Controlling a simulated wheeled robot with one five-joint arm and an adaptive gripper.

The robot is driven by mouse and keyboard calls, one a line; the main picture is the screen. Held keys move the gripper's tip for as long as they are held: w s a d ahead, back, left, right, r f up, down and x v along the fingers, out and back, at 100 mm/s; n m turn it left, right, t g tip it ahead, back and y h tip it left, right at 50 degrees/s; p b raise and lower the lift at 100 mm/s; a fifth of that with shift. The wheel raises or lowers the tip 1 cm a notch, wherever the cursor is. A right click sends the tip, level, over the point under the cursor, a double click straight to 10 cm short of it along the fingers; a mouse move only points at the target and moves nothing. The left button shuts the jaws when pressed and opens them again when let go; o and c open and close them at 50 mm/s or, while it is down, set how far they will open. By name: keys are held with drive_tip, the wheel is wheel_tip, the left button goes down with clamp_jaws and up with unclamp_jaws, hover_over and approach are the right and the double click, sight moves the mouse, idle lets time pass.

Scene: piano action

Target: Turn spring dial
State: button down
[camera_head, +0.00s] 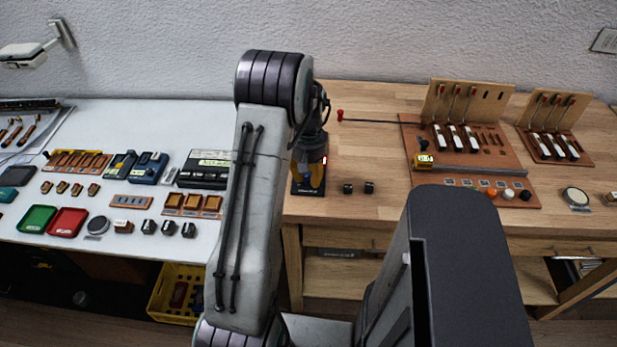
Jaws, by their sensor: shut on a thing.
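My gripper (310,176) points down at the left end of the wooden bench, with orange-yellow fingers. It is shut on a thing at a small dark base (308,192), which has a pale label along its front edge. This appears to be the spring dial; its knob is hidden by the fingers and my arm. I cannot tell which way the dial is turned.
The wooden bench (375,155) holds a red-ended rod (372,121), two small black blocks (358,188) and a piano action model (470,165). A white table (60,245) on the left carries trays and small parts. A yellow crate (170,305) stands below.

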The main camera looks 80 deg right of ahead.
sight(309, 176)
drive_tip(key=shift+f+m, duration=0.1)
drive_tip(key=shift+m, duration=0.2)
drive_tip(key=c, duration=0.9)
unclamp_jaws()
drive_tip(key=shift+c, duration=0.2)
drive_tip(key=shift+r, duration=0.2)
wheel_tip(309, 176, up, 12)
drive_tip(key=shift+f, duration=0.15)
drive_tip(key=shift+f, duration=0.1)
